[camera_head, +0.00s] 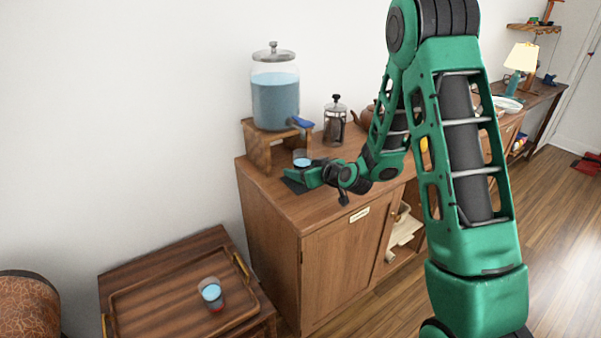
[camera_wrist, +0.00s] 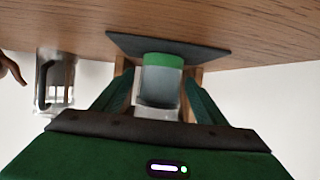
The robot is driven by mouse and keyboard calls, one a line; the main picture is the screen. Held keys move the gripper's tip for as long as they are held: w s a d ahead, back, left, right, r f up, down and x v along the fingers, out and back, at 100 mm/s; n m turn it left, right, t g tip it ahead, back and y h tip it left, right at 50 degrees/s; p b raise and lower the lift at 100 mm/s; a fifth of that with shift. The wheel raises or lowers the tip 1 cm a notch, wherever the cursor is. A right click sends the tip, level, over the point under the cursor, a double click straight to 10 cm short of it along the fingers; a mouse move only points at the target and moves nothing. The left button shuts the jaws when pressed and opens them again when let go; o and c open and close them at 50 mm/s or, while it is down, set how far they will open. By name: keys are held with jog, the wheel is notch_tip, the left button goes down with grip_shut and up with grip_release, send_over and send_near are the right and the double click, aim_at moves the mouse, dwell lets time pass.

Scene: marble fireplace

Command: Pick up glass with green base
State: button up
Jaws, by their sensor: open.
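The glass with the green base (camera_wrist: 163,61) stands on a dark square mat (camera_wrist: 205,58) on the wooden cabinet; the wrist view shows it upside down. In the head view the glass (camera_head: 301,155) holds blue liquid, and its lower part is hidden behind my gripper. My gripper (camera_head: 300,176) is low over the mat. In the wrist view my gripper (camera_wrist: 161,86) is open, with one finger on each side of the glass. I cannot tell whether either finger touches it.
A large drink dispenser (camera_head: 275,95) stands on a wooden riser (camera_head: 258,148) just behind the glass. A French press (camera_head: 335,121) and a teapot (camera_head: 364,117) stand to the right. A red-based glass (camera_head: 211,293) sits on a tray (camera_head: 150,310) lower left.

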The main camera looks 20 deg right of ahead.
jog(key=shift+c, duration=0.2)
jog(key=c, duration=1.5)
jog(key=shift+o, duration=0.2)
jog(key=shift+r, duration=0.1)
